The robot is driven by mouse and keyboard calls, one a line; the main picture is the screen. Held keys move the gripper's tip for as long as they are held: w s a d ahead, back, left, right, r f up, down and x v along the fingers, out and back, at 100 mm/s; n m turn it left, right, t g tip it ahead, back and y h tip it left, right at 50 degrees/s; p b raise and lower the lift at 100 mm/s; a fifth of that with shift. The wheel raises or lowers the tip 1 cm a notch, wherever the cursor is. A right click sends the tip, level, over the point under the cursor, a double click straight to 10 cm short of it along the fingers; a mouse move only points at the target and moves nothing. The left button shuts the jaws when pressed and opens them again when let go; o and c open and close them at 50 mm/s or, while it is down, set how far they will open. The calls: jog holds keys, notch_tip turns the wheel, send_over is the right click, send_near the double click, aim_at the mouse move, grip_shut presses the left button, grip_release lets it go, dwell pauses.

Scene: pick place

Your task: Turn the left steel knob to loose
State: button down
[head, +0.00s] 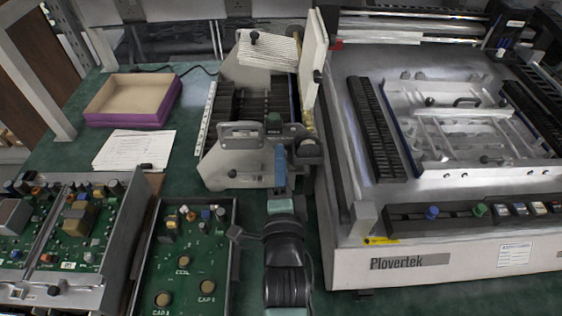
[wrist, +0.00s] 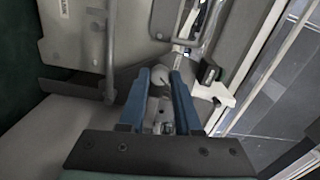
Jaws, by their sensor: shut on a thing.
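The steel knob (wrist: 160,76) shows in the wrist view as a small round grey end between the tips of my blue fingers. My gripper (wrist: 160,72) is shut on it. In the head view my gripper (head: 280,150) reaches the front right of the grey bench device (head: 231,176), and its fingers hide the held knob. Another round steel part (head: 308,149) shows just right of my fingers in the head view. Whether the held knob is tight or loose cannot be told.
A large Plovertek machine (head: 450,262) stands close on the right. An open-topped circuit chassis (head: 205,285) lies on the left of my arm. Papers (head: 134,150) and a purple-edged box (head: 130,98) lie on the green bench at the back left. Bare green bench shows between them.

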jog(key=shift+n, duration=2.2)
jog(key=c, duration=0.6)
grip_release()
jog(key=s, duration=1.3)
jog(key=shift+b, duration=0.35)
